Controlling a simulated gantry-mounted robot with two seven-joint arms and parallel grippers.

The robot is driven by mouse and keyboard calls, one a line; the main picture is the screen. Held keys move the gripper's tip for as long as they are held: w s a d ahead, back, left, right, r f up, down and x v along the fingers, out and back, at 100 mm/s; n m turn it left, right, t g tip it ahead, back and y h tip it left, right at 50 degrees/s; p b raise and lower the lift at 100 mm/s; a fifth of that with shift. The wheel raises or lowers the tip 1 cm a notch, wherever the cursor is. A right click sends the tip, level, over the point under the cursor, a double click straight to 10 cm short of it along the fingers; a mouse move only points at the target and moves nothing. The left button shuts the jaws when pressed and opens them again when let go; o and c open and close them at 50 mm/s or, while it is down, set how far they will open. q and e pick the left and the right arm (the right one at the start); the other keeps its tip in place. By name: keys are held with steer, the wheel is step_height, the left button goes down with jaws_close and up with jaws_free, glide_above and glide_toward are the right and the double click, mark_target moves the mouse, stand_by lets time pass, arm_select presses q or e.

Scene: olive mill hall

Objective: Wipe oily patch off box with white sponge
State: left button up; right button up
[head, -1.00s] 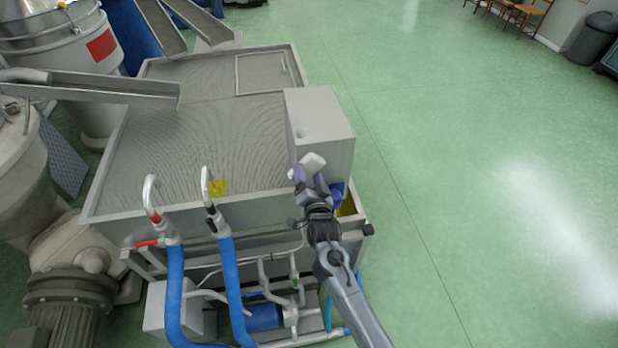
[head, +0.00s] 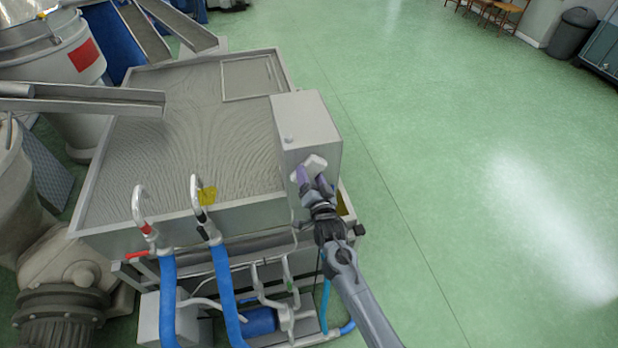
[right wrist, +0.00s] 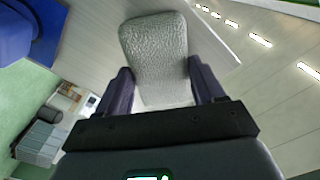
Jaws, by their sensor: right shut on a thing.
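The grey box (head: 302,115) stands at the right end of the large metal tank in the head view. My right gripper (head: 315,180) is shut on the white sponge (head: 314,165), which is held at the box's near face. I cannot tell if it touches. In the right wrist view the textured sponge (right wrist: 158,55) sits between the two purple fingers of the right gripper (right wrist: 163,88), a plain grey surface behind it. I can make out no oily patch on the visible box faces; the sponge and gripper hide part of the near face. My left gripper is not in view.
The metal tank (head: 180,215) holds rippled liquid. Two blue hoses (head: 225,280) with hooked pipes rise at its near side, left of my right arm. A metal chute (head: 90,98) reaches over the tank from the left. The green floor (head: 450,190) at right is clear.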

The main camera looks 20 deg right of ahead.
steer(key=shift+w+a+b, duration=0.2)
steer(key=shift+a, duration=0.8)
steer(key=shift+w+a+b, duration=0.2)
steer(key=shift+a, duration=0.8)
steer(key=shift+s+a+r+p, duration=0.2)
steer(key=shift+r+p, duration=0.1)
steer(key=shift+p, duration=0.15)
steer(key=shift+s+p, duration=0.3)
steer(key=s+p, duration=0.2)
steer(key=s, duration=0.1)
steer(key=s+a, duration=0.1)
steer(key=s, duration=0.1)
steer(key=shift+f+p, duration=0.35)
steer(key=shift+p, duration=0.05)
